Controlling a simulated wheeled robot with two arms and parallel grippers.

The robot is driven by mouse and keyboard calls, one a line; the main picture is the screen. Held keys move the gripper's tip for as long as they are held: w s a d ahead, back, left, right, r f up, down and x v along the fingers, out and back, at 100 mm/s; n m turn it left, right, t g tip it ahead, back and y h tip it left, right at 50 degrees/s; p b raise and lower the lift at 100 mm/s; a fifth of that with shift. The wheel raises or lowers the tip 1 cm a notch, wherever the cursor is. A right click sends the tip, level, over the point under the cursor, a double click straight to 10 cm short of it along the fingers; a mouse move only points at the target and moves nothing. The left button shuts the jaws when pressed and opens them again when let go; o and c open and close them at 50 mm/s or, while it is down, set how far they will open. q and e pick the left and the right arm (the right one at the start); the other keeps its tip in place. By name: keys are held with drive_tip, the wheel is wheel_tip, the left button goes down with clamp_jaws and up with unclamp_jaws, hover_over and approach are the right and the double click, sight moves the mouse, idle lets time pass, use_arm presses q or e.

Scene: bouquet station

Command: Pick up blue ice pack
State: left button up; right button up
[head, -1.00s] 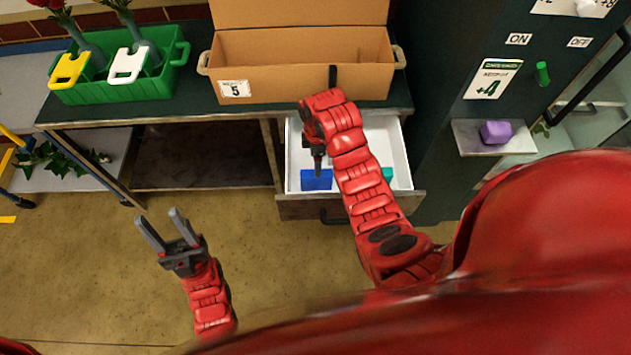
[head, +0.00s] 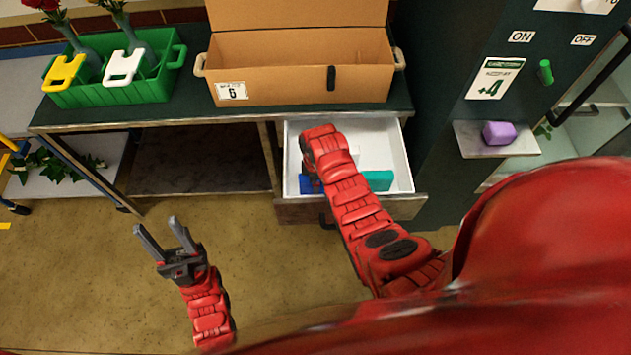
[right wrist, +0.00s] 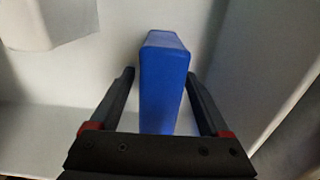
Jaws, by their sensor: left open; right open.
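The blue ice pack (head: 306,187) stands in the open white drawer (head: 403,150), mostly hidden behind my right arm in the head view. In the right wrist view the blue ice pack (right wrist: 163,85) is upright on its narrow side. My right gripper (right wrist: 161,74) is open, with one finger on each side of the pack. Gaps show between the fingers and the pack. In the head view the right gripper is largely covered by its own arm. My left gripper (head: 155,226) is open and empty above the floor.
A teal block (head: 378,180) lies in the drawer to the right. A cardboard box (head: 285,92) and a green crate (head: 118,97) with vases stand on the counter. A purple block (head: 498,133) sits on a small shelf at right.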

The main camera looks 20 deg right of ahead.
drive_tip(key=shift+f, duration=0.4)
clamp_jaws()
